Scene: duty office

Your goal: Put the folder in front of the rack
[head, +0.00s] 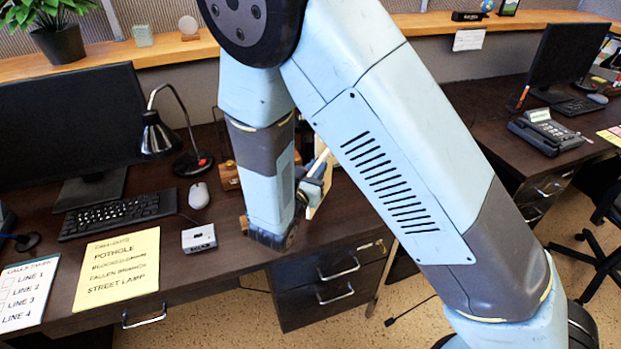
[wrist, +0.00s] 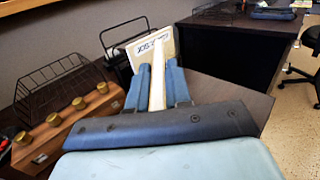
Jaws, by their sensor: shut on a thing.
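My gripper (wrist: 157,88) is shut on the cream folder (wrist: 153,46), which stands up on edge between the blue fingers, with dark lettering on its face. In the head view my gripper (head: 312,182) and a thin strip of the folder (head: 322,190) show beside my forearm, near the desk's right end. A black wire rack (wrist: 58,84) is at the left in the wrist view, apart from the folder. Another black wire frame (wrist: 122,45) shows behind the folder. My arm hides most of this area in the head view.
A wooden box with several brass knobs (wrist: 66,127) stands in front of the left wire rack. On the desk are a lamp (head: 158,136), mouse (head: 199,195), keyboard (head: 118,215), small grey box (head: 199,238) and yellow sheet (head: 118,270). A second desk with a phone (head: 546,132) is at right.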

